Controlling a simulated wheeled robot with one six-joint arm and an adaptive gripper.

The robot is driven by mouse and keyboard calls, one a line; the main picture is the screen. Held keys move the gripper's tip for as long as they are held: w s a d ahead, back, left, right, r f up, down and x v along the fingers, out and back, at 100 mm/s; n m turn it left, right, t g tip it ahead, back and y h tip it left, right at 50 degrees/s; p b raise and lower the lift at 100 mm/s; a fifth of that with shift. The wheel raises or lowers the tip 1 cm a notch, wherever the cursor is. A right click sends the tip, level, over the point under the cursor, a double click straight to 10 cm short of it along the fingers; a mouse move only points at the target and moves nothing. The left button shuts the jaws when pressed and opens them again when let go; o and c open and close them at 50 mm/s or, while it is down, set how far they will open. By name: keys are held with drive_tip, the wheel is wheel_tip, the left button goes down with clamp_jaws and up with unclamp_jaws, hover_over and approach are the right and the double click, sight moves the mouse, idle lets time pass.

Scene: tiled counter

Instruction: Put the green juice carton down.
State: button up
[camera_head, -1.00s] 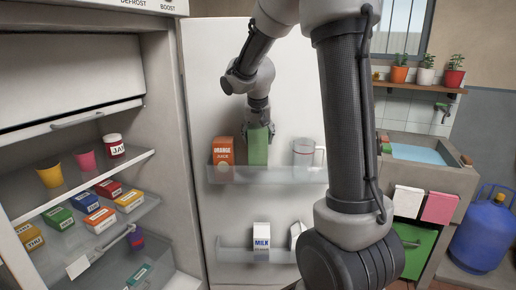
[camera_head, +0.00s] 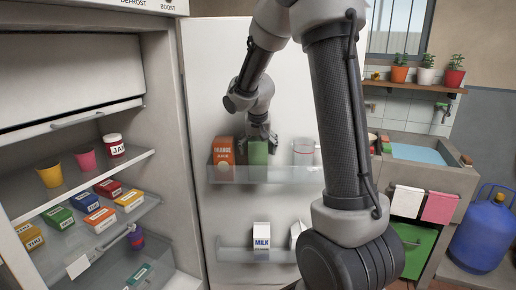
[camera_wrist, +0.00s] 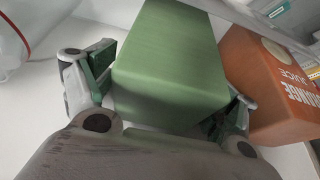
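The green juice carton (camera_head: 258,152) stands upright in the upper door bin of the fridge, just right of the orange juice carton (camera_head: 222,152). My gripper (camera_head: 262,140) reaches down over it from above. In the wrist view the green carton (camera_wrist: 170,70) lies between my two fingers (camera_wrist: 168,100), with a pad close against each side. Contact looks likely, though a thin gap cannot be ruled out. The carton's lower part is behind the see-through bin front (camera_head: 230,175); its base is not clearly seen.
The orange juice carton (camera_wrist: 262,90) is close beside my right finger in the wrist view. A clear jug (camera_head: 303,152) stands right of the green carton, with some room between. A milk carton (camera_head: 262,240) stands in the lower bin. Stocked fridge shelves (camera_head: 140,165) are at left.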

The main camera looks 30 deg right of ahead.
drive_tip(key=v, duration=1.1)
drive_tip(key=shift+s+r, duration=0.1)
drive_tip(key=shift+r, duration=0.25)
drive_tip(key=s+a+n+y, duration=0.1)
drive_tip(key=s+a+n, duration=0.1)
drive_tip(key=s, duration=1.2)
drive_tip(key=s+a+n+y, duration=0.1)
drive_tip(key=s+n, duration=0.3)
drive_tip(key=s, duration=1)
drive_tip(key=shift+a+f, duration=0.35)
drive_tip(key=shift+a, duration=0.05)
drive_tip(key=shift+w, duration=0.1)
